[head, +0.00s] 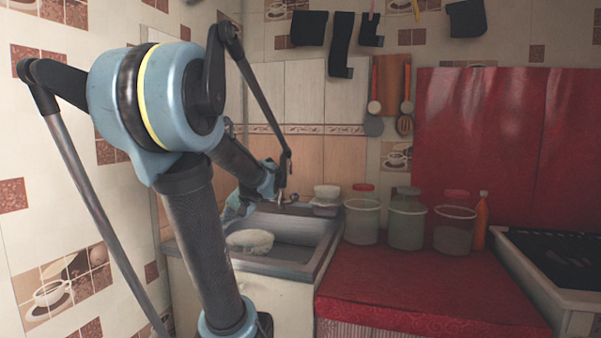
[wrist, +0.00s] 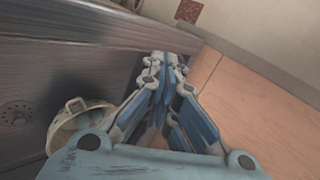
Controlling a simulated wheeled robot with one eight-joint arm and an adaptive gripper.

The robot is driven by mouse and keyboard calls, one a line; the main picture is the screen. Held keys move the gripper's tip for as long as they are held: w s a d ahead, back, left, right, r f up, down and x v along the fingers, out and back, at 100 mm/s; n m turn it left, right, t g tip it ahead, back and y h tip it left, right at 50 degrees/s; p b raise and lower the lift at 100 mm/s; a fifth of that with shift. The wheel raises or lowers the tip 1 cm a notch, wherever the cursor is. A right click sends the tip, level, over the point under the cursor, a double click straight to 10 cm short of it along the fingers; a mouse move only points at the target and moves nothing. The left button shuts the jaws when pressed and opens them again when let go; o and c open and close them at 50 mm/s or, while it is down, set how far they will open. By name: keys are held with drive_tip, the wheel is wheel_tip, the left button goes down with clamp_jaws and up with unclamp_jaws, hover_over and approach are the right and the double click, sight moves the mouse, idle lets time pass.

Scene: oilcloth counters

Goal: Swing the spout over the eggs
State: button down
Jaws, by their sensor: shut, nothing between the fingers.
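My gripper (wrist: 165,60) is shut and empty, its blue fingers together at the tips. In the head view it (head: 238,208) is over the left back part of the sink, partly hidden by my arm. A small metal fitting, perhaps part of the tap and spout (head: 281,197), shows at the sink's back edge beside my arm. I cannot tell which way the spout points, and I cannot make it out in the wrist view. A pale bowl (head: 250,240) sits in the sink; in the wrist view it (wrist: 62,130) is left of my fingers. I cannot make out any eggs.
The metal sink (head: 312,252) has a drain (wrist: 15,112). Several lidded jars (head: 407,225) and an orange bottle (head: 481,222) stand right of it on the red counter (head: 420,292). A stove (head: 555,262) is at the far right. Tiled walls close in behind and left.

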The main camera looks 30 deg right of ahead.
drive_tip(key=w+d+r+m+t, duration=0.2)
drive_tip(key=w+d+r+t, duration=0.15)
drive_tip(key=d, duration=0.65)
drive_tip(key=w+d+r+m+t, duration=0.2)
drive_tip(key=d+r, duration=0.3)
drive_tip(key=d, duration=0.5)
drive_tip(key=s+d+r+m+t+h, duration=0.1)
drive_tip(key=s+d+r+m+t, duration=0.2)
drive_tip(key=d, duration=0.9)
drive_tip(key=s+d+r+t, duration=0.3)
drive_tip(key=s+d, duration=0.1)
drive_tip(key=d, duration=0.7)
drive_tip(key=a+x, duration=0.2)
drive_tip(key=x, duration=1)
drive_tip(key=shift+a+f, duration=0.25)
drive_tip(key=shift+a, duration=0.05)
drive_tip(key=shift+s+h, duration=0.25)
drive_tip(key=shift+h, duration=0.15)
